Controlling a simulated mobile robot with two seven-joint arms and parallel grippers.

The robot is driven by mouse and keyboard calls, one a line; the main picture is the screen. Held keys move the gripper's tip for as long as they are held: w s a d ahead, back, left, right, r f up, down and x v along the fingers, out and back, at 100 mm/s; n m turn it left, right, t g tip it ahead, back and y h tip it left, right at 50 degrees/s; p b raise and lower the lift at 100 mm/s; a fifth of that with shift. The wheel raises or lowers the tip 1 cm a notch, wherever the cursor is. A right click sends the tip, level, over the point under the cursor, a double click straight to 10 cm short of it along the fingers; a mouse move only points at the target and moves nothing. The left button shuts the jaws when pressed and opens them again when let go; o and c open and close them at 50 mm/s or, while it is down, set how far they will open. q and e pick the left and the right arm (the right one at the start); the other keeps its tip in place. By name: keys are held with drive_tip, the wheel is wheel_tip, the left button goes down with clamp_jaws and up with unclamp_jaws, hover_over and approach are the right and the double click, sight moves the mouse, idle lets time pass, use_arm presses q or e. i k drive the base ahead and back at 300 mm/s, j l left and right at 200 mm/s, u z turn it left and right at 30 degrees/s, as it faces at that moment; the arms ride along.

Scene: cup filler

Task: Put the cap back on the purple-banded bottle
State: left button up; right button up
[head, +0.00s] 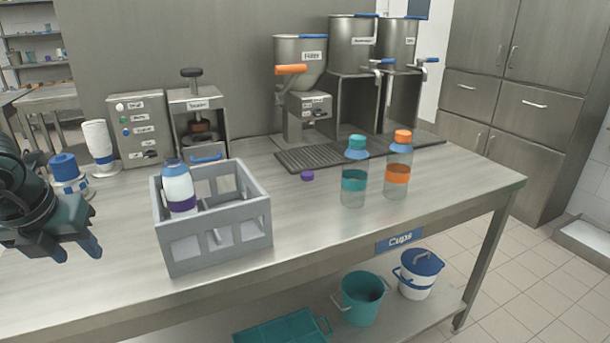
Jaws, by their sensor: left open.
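The purple-banded bottle (181,190) stands upright in the left part of a grey crate (222,250) on the steel table. It looks white inside, and its top shows no cap. A small purple cap (307,176) lies on the table to the right of the crate, in front of the dark drip grate. My left gripper (80,254) is at the left edge of the view, left of the crate, open and empty, apart from the bottle and the cap. My right gripper is not in view.
A teal-capped bottle (354,172) and an orange-capped bottle (398,165) stand right of the purple cap. Behind are the drip grate (350,152), a button box (140,130), a press (198,122) and metal hoppers (300,66).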

sight(177, 177)
drive_tip(key=i+l+z, duration=0.15)
drive_tip(key=i+l, duration=0.2)
drive_tip(key=i, duration=0.15)
drive_tip(key=i+l+z, duration=0.1)
drive_tip(key=i+l, duration=0.2)
drive_tip(key=i, duration=0.2)
drive_tip(key=i+l+z, duration=0.15)
drive_tip(key=i, duration=0.35)
drive_tip(key=l, duration=0.1)
